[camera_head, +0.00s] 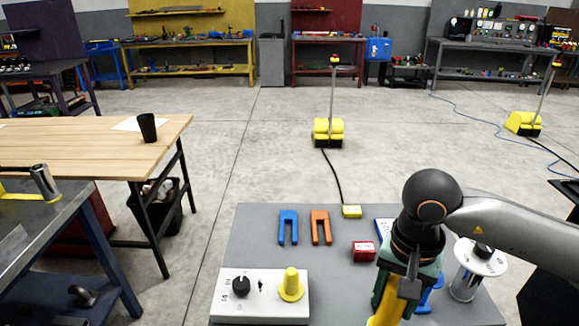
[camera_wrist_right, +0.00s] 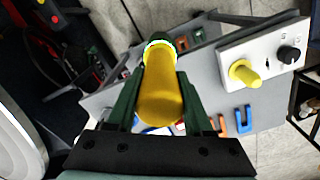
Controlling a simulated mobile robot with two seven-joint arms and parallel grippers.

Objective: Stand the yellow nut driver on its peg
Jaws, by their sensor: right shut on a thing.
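The yellow nut driver (camera_head: 385,311) is held in my right gripper (camera_head: 398,288), low at the right of the head view. In the right wrist view the driver (camera_wrist_right: 161,88) lies between the dark green fingers of the gripper (camera_wrist_right: 160,105), which are shut on it. Its lower part runs out of the head view. A yellow upright, cone-like piece with a round flange (camera_head: 291,285) stands on a white control box (camera_head: 260,297); it also shows in the right wrist view (camera_wrist_right: 244,73). I cannot tell whether it is the peg. My left gripper is not in view.
The grey tabletop (camera_head: 260,235) carries a blue fork-shaped piece (camera_head: 288,227), an orange one (camera_head: 320,227), a red block (camera_head: 363,251) and a small yellow box (camera_head: 352,211). The middle of the table is fairly clear.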

